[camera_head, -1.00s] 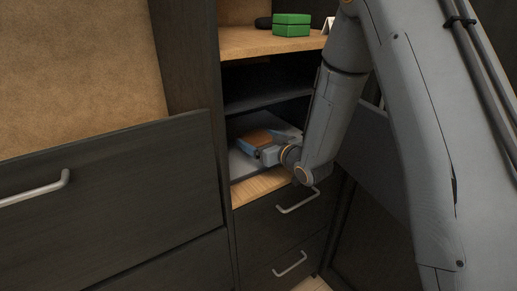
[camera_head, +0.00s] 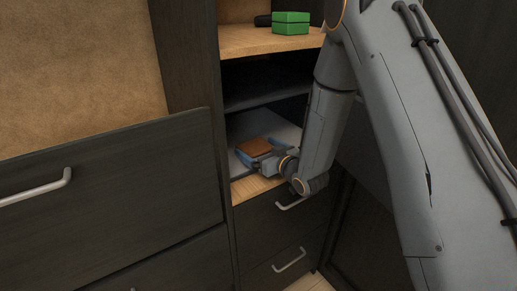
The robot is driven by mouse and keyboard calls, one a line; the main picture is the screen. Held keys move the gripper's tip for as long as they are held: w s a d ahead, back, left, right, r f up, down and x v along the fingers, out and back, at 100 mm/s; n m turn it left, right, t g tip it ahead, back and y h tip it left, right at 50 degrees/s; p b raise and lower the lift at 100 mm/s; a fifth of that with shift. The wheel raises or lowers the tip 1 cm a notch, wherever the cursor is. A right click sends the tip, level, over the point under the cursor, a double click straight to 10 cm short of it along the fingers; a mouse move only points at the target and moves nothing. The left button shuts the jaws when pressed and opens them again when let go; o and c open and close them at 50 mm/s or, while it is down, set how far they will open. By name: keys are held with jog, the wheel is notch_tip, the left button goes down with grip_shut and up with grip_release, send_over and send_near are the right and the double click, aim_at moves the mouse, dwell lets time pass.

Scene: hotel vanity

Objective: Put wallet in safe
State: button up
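The brown wallet (camera_head: 254,146) is in the lower cabinet compartment, low over or on its light grey floor (camera_head: 238,165). My gripper (camera_head: 258,157) reaches in from the front right, with its bluish fingers around the wallet. The fingers seem shut on it, though the contact is small and partly hidden. Whether the wallet's underside touches the floor cannot be told. This dark, open-fronted compartment looks like the safe. Its right side is hidden by my arm.
A wooden ledge (camera_head: 250,188) lies at the compartment's front, above drawers with handles (camera_head: 289,261). A dark shelf (camera_head: 262,98) lies above the compartment. A green box (camera_head: 291,23) sits on the upper wooden shelf (camera_head: 262,43). A large drawer (camera_head: 110,175) juts at left.

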jog(key=shift+r, duration=0.2)
jog(key=b+v, duration=0.2)
jog(key=v, duration=1)
jog(key=shift+f, duration=0.1)
